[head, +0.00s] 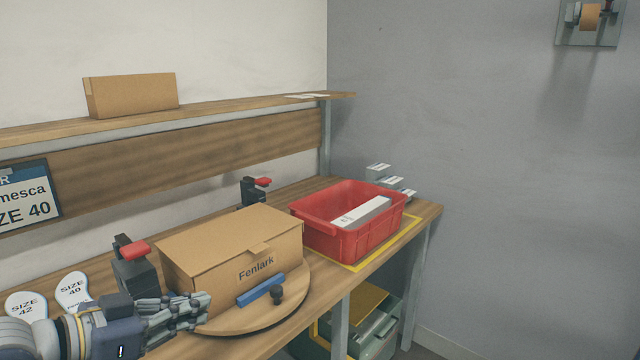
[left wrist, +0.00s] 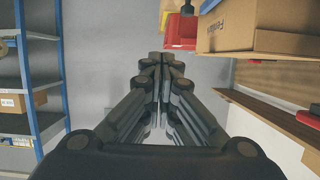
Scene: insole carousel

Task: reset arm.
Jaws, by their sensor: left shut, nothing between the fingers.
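My left gripper (head: 202,305) is shut and empty, at the lower left of the head view, in front of the closed cardboard box marked Fenlark (head: 225,245). In the left wrist view its fingers (left wrist: 160,58) meet in the middle. The box also shows at the upper right of the left wrist view (left wrist: 230,25). My right gripper is not in view.
A red bin (head: 345,243) with a white box (head: 362,212) stands on the bench's right end. Two dark clamps with red handles (head: 135,250) (head: 262,182) stand near the box. Insoles (head: 72,289) lie at left. A shelf (head: 220,106) runs behind.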

